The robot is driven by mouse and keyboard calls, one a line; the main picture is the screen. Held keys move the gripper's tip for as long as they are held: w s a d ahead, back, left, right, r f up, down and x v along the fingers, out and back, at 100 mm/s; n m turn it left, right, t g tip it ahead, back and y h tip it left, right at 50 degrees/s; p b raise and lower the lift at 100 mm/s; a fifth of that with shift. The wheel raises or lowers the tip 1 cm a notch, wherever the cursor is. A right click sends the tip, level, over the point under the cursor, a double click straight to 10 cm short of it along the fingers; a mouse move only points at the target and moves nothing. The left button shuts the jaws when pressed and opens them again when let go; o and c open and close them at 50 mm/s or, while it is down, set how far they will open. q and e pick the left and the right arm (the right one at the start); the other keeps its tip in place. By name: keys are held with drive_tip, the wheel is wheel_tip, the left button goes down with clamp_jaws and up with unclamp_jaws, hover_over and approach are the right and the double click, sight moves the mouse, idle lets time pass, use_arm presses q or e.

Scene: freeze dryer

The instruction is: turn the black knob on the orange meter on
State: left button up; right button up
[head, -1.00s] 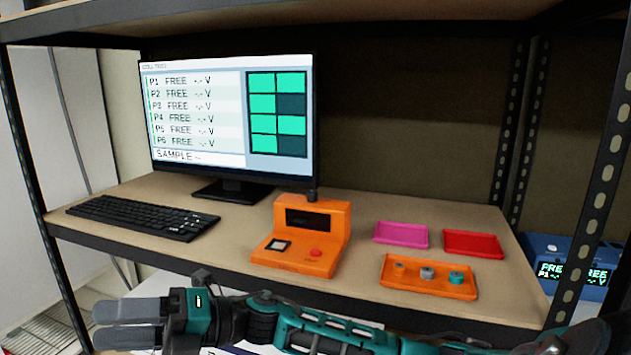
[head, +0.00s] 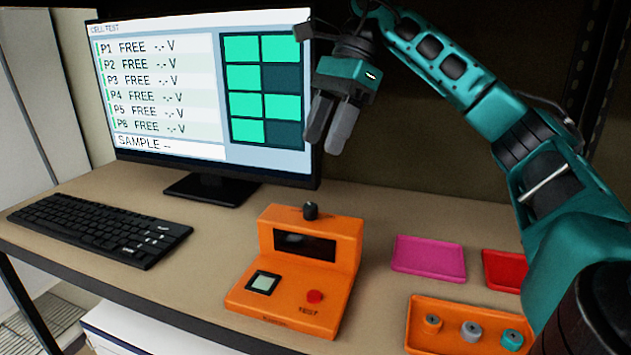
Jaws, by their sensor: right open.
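The orange meter (head: 333,262) stands on the shelf near the middle of the head view. It has a dark, blank display window, a pale square pad and a red button marked TEST. The black knob (head: 310,210) sits on top of the meter. My right gripper (head: 327,142) hangs above the knob, a little up and to the right in the picture, with its grey fingers pointing down. It is open and empty, and clear of the knob. My left gripper is not in view.
A monitor (head: 160,146) stands behind, left of the meter, close to my right gripper in the picture. A keyboard (head: 95,228) lies at the left. A pink tray (head: 428,258), a red tray (head: 503,268) and an orange tray (head: 420,335) with small cylinders lie at the right.

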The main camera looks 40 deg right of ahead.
drive_tip(key=d, duration=0.3)
drive_tip(key=b, duration=0.6)
hover_over(311, 205)
drive_tip(key=d, duration=0.3)
drive_tip(key=f, duration=0.6)
drive_tip(key=shift+s+a+f, duration=0.25)
drive_tip(key=shift+s+f, duration=0.05)
drive_tip(key=f, duration=0.1)
drive_tip(key=a+f+b, duration=0.1)
drive_tip(key=f, duration=0.1)
drive_tip(key=shift+w+a+h, duration=0.15)
drive_tip(key=shift+a+h, duration=0.05)
drive_tip(key=shift+h, duration=0.1)
drive_tip(key=shift+a+f, duration=0.2)
drive_tip(key=shift+f, duration=0.35)
drive_tip(key=shift+c, duration=0.3)
clamp_jaws()
